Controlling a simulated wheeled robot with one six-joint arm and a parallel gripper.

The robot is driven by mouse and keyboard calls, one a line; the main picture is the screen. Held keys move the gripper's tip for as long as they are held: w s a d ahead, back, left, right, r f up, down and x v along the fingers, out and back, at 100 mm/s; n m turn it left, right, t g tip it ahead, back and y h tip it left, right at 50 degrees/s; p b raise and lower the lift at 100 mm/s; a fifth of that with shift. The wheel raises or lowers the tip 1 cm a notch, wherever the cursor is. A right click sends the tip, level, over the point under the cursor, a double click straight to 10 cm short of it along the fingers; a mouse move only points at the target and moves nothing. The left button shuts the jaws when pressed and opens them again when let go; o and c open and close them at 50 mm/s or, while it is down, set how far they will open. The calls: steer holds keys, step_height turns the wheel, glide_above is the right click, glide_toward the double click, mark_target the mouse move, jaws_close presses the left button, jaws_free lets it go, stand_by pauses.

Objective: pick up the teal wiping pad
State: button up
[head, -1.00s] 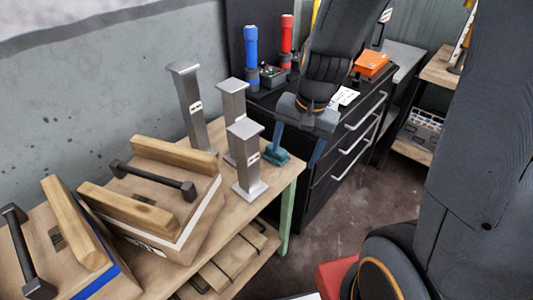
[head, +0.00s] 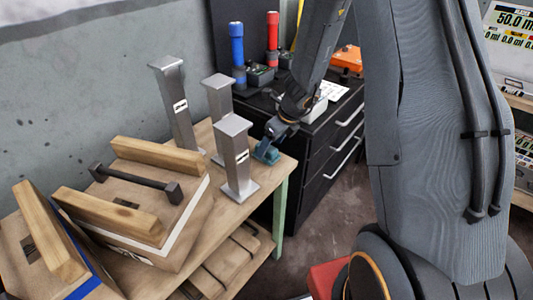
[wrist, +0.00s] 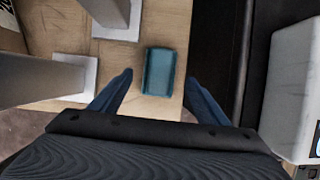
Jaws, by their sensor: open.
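The teal wiping pad (head: 266,152) lies at the right end of the wooden table in the head view. In the wrist view the pad (wrist: 159,72) is a teal block on the wood, ahead of and roughly between my two blue fingers. My gripper (wrist: 158,84) is open and empty, with a finger on each side of the pad's near end. In the head view my gripper (head: 277,132) is just above and beside the pad, and part of it is hidden by the wrist. I cannot tell the exact height gap.
Several grey metal posts (head: 236,160) with square bases stand left of the pad, close to it. Wooden boxes with dark handles (head: 140,190) fill the table's left. A black drawer cabinet (head: 320,150) stands just right, bearing blue (head: 237,50) and red (head: 272,38) torches.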

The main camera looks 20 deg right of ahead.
steer(key=shift+w+x, duration=0.2)
steer(key=shift+x, duration=1.75)
steer(key=shift+a+r, duration=0.1)
steer(key=shift+c, duration=0.5)
steer(key=c, duration=1.1)
steer(key=shift+r, duration=0.1)
step_height(320, 180, up, 10)
steer(key=p, duration=0.2)
steer(key=shift+p, duration=0.35)
